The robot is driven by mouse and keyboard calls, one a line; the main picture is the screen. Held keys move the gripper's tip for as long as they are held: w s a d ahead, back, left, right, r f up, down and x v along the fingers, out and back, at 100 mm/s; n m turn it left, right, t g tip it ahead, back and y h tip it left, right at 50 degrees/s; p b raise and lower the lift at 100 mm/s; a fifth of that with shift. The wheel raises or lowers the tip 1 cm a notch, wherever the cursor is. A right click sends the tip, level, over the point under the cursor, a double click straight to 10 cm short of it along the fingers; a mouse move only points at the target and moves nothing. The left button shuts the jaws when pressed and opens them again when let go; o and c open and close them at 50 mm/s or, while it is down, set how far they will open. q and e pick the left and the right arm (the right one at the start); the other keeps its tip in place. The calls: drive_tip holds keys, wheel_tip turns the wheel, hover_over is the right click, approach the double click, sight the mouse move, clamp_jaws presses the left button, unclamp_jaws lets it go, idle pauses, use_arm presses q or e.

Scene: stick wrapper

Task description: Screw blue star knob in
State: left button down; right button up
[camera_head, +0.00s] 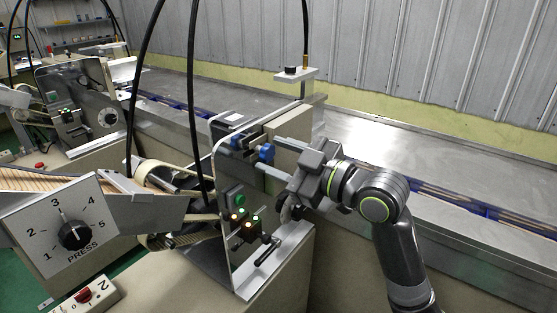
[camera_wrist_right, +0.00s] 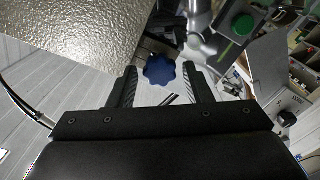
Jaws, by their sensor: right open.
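The blue star knob (camera_head: 266,153) is on the side of the machine behind the upright metal plate (camera_head: 222,165). In the right wrist view the knob (camera_wrist_right: 159,70) shows face-on, with its lobes visible. My right gripper (camera_head: 273,155) reaches toward it from the right. In the right wrist view the dark ridged fingers of my right gripper (camera_wrist_right: 160,77) are open, one on each side of the knob, with gaps on both sides. Whether the fingertips reach fully around the knob in depth is hard to tell. My left gripper is not in view.
A panel with lit buttons (camera_head: 243,225) and a black lever (camera_head: 264,250) stand close below the gripper. A press dial (camera_head: 73,235) is at the lower left. A small sensor bracket (camera_head: 297,74) rises behind. The long metal table (camera_head: 390,140) is mostly clear.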

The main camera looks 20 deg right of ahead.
drive_tip(key=c, duration=0.9)
drive_tip(key=shift+o, duration=0.2)
drive_tip(key=m+p, duration=0.6)
drive_tip(key=p, duration=0.1)
drive_tip(key=m+p, duration=0.3)
drive_tip(key=shift+r+m+p, duration=0.25)
drive_tip(key=shift+m+p, duration=0.15)
drive_tip(key=m+p, duration=1.1)
drive_tip(key=shift+f+m+p, duration=0.1)
drive_tip(key=shift+m+p, duration=0.2)
drive_tip(key=shift+m, duration=0.4)
drive_tip(key=shift+f+m, duration=0.2)
drive_tip(key=shift+m, duration=0.2)
drive_tip(key=o, duration=0.9)
drive_tip(key=shift+c, duration=0.2)
